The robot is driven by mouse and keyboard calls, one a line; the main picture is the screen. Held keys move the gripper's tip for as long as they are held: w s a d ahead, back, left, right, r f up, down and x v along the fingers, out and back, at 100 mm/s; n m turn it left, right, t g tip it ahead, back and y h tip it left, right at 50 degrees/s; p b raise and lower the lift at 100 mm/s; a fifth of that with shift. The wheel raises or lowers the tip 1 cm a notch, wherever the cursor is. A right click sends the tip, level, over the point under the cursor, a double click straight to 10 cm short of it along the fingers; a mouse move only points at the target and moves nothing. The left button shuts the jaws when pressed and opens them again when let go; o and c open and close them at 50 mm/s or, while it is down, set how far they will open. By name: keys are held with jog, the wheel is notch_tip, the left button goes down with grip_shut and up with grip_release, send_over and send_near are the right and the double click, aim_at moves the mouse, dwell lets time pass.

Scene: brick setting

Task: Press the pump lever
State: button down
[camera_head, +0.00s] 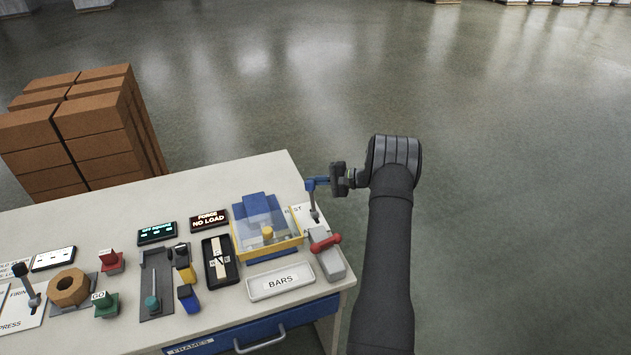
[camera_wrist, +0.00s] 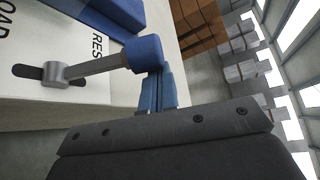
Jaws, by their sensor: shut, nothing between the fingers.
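A metal lever with a blue knob (camera_wrist: 143,53) rises tilted from a slotted white plate in the wrist view. In the head view its shaft (camera_head: 314,206) stands at the table's right edge. My gripper (camera_wrist: 152,88) has its blue fingers shut and empty, right beside the knob; whether they touch it I cannot tell. In the head view my gripper (camera_head: 318,182) reaches in from the right at knob height. A second lever with a red grip (camera_head: 325,243) sits on a grey block just in front. No readable label names either one as the pump lever.
A yellow-framed clear box (camera_head: 267,228) with blue parts stands left of the levers. A white BARS tray (camera_head: 281,281) lies in front. Several switches and displays fill the table's left. Stacked brown bricks (camera_head: 83,130) stand behind. The floor to the right is clear.

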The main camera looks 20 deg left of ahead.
jog(key=s+d+r+n+y, duration=0.1)
jog(key=s+d+n+y, duration=0.1)
jog(key=s+d, duration=0.4)
jog(key=shift+s+d+n, duration=0.4)
jog(key=shift+n, duration=0.1)
dwell(0.3)
jog(key=shift+s+d, duration=0.1)
dwell(0.3)
jog(key=w+a+r, duration=0.2)
jog(key=w, duration=0.2)
jog(key=w+d+f, duration=0.2)
jog(key=d, duration=0.7)
jog(key=shift+d+f, duration=0.15)
jog(key=shift+d, duration=0.1)
